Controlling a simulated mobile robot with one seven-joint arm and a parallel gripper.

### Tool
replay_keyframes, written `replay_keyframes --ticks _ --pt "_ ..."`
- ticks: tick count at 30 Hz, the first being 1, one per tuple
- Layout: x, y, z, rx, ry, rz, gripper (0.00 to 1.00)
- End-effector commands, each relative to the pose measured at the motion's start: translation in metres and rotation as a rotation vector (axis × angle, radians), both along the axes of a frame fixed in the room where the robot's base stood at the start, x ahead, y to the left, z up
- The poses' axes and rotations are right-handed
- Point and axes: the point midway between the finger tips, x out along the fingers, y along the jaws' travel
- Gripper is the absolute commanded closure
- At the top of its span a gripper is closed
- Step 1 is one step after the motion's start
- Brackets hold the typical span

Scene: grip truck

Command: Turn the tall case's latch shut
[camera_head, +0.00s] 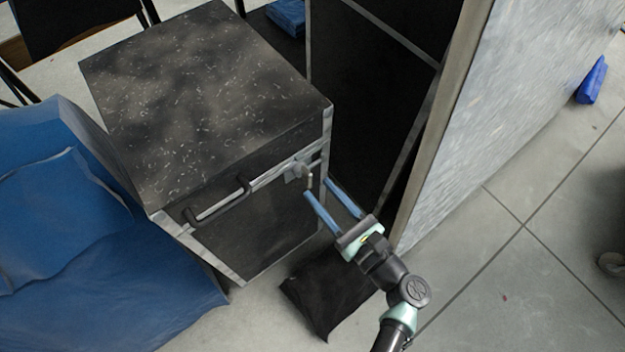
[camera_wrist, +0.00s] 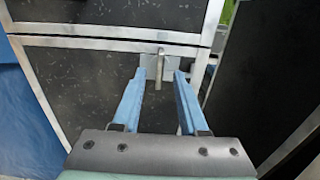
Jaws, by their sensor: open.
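The tall case (camera_head: 205,95) is black and speckled with metal edges, and stands upright left of the middle in the head view. Its front also fills much of the wrist view (camera_wrist: 80,85). The latch (camera_head: 300,172) sits at the right end of the front seam, a small metal plate with a handle. In the wrist view the latch handle (camera_wrist: 160,68) hangs straight down. My gripper (camera_head: 317,187) has blue fingers and is open in front of the latch. In the wrist view the fingertips (camera_wrist: 159,74) lie either side of the handle; I cannot tell whether they touch it.
A black carry handle (camera_head: 218,203) sticks out left of the latch. A blue covered object (camera_head: 70,220) stands close on the left. A dark framed panel (camera_head: 370,90) and a grey wall (camera_head: 510,110) rise on the right. A black cloth (camera_head: 325,290) lies on the floor below.

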Motion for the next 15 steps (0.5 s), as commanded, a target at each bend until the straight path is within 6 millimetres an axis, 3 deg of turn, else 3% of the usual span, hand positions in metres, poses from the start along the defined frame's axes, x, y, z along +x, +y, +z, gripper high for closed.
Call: replay_keyframes --ticks 6,15 --pt "0.025 0.018 -0.001 0.000 -0.001 0.001 0.57" --pt "0.031 0.023 0.000 -0.001 -0.001 0.000 0.57"
